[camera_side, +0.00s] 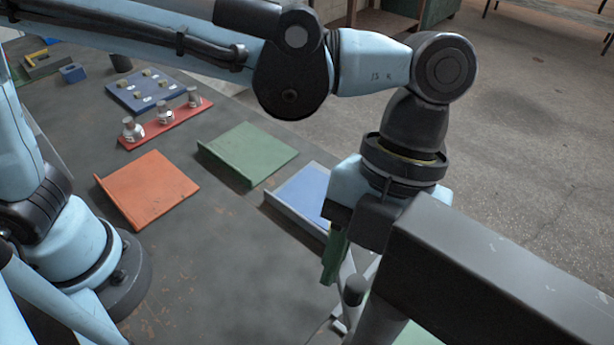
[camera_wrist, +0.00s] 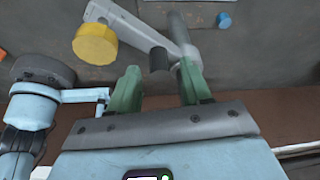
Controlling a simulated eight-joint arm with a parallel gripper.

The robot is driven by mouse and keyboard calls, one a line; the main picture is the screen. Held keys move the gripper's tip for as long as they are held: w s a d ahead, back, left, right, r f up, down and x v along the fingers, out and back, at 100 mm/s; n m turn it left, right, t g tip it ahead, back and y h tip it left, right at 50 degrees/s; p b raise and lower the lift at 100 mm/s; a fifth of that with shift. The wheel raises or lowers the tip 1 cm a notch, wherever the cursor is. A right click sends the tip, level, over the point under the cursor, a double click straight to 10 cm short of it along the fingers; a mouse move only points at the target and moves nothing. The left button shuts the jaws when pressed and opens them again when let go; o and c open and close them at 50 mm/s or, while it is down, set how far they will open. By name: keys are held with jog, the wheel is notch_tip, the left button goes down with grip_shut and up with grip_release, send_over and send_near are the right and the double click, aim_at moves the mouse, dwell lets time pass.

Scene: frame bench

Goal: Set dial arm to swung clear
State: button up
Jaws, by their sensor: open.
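The dial arm (camera_wrist: 150,32) is a pale grey bar in the wrist view, running from upper left to a grey post (camera_wrist: 182,35). A dark knob (camera_wrist: 159,60) stands at its right part. A yellow round piece (camera_wrist: 95,44) shows by its left part. My gripper (camera_wrist: 158,76) has two green fingers, spread apart, with the knob seen between their tips; I cannot tell whether either touches it. In the side view my gripper (camera_side: 336,262) points down beside the grey arm and its dark knob (camera_side: 353,289). A dark beam hides much of the dial arm there.
The thick dark beam (camera_side: 500,275) fills the lower right of the side view. Blue (camera_side: 302,195), green (camera_side: 250,153) and orange (camera_side: 148,188) trays lie on the dark bench. A red strip (camera_side: 166,125) holds metal pieces. Bare bench (camera_side: 225,260) lies in front of the trays.

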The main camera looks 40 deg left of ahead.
grip_shut()
dwell(0.3)
dwell(0.3)
jog(key=shift+s+a+n+t+h, duration=0.25)
jog(key=shift+s+n+h, duration=0.25)
jog(key=shift+n, duration=0.7)
jog(key=shift+s+a+n+t+h, duration=0.3)
jog(key=shift+s+n, duration=0.3)
jog(key=shift+n, duration=0.6)
jog(key=shift+s+a+n+t+h, duration=0.25)
jog(key=shift+s+n+h, duration=0.25)
jog(key=shift+n, duration=0.7)
jog(key=shift+s, duration=0.1)
grip_release()
